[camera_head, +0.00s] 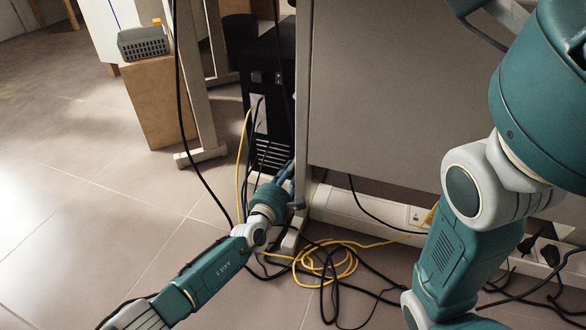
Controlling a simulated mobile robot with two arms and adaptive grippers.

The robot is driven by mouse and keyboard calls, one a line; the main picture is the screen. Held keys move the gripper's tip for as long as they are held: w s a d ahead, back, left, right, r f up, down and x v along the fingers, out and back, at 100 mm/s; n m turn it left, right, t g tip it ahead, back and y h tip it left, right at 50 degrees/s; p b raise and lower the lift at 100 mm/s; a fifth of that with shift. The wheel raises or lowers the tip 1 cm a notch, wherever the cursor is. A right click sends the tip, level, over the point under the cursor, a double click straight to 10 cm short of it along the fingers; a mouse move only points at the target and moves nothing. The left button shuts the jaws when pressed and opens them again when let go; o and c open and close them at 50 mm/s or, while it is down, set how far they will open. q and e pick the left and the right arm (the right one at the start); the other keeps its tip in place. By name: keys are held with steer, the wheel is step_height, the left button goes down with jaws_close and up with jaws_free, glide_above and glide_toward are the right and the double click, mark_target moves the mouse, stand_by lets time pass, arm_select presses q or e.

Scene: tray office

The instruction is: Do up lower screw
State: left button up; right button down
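A black computer tower (268,75) stands under the desk, its back panel with cables facing me. I cannot make out the lower screw; it is too small or hidden. My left gripper (287,174) is at the tower's lower right, beside the desk's side panel. Its fingers are small, dark and partly hidden, so I cannot tell if they are open or shut, or whether they touch the tower. My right arm crosses the right side of the view, and its gripper is out of the picture.
A yellow cable (346,262) and black cables lie tangled on the floor. The grey desk panel (385,95) stands close right of my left gripper. A grey basket (143,42) sits on a wooden box (157,100). The tiled floor at left is clear.

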arm_select(q)
jaws_close()
steer(key=m+p, duration=0.4)
steer(key=m, duration=0.2)
steer(key=shift+m, duration=0.4)
steer(key=shift+s, duration=0.1)
stand_by(0.4)
steer(key=o, duration=0.5)
jaws_free()
